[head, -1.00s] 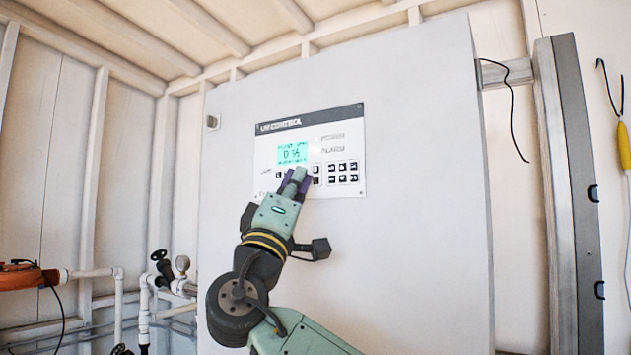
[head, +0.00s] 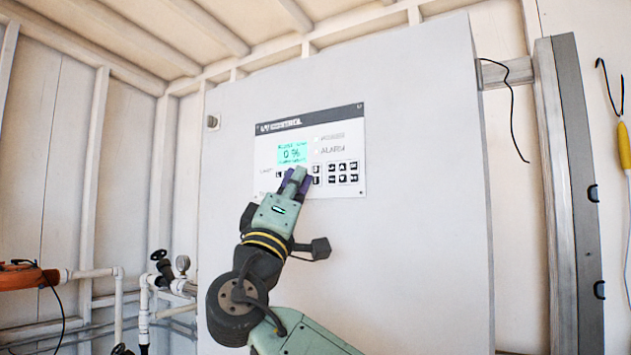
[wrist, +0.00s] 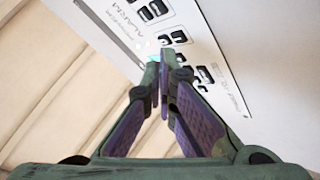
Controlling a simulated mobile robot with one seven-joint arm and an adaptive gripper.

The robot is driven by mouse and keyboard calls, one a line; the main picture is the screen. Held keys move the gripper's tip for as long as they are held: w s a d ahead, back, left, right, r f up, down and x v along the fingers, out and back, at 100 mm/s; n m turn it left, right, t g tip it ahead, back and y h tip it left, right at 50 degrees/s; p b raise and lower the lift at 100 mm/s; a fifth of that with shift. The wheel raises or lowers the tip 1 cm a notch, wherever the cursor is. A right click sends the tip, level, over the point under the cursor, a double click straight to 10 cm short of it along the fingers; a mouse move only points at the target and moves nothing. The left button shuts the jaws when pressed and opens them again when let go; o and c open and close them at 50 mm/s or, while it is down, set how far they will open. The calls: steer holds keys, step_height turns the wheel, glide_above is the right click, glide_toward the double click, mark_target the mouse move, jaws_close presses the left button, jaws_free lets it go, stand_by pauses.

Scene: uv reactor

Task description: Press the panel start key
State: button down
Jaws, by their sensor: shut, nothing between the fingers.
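The control panel (head: 345,128) is a white plate with a dark header strip on the front of a large pale cabinet. Its lit green display (head: 292,151) reads what looks like 0 %. Black keys (head: 342,172) sit in a block to the right, with more below the display. My gripper (head: 299,174) is shut and empty, its fingertips at the panel just below the display, covering some keys. In the wrist view, my closed fingertips (wrist: 165,57) lie over the panel among black keys (wrist: 178,37). I cannot tell which key is the start key, nor whether the tips touch one.
The cabinet front (head: 420,230) is flat and clear around the panel. White pipes with a gauge (head: 182,264) stand at the lower left. A grey rail (head: 572,180) and a yellow-handled tool (head: 624,147) are at the right.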

steer(key=shift+w, duration=0.1)
steer(key=shift+w+d, duration=0.25)
steer(key=shift+w, duration=0.05)
steer(key=shift+w+d+b, duration=0.15)
steer(key=shift+w+b, duration=0.05)
steer(key=shift+b, duration=0.1)
stand_by(0.5)
steer(key=shift+s, duration=0.15)
steer(key=shift+s+a+b, duration=0.4)
steer(key=shift+s+a+b, duration=0.5)
steer(key=shift+s+a, duration=0.25)
steer(key=shift+s, duration=0.3)
steer(key=shift+s+a+b, duration=0.45)
steer(key=shift+s+a, duration=0.25)
steer(key=shift+s, duration=0.3)
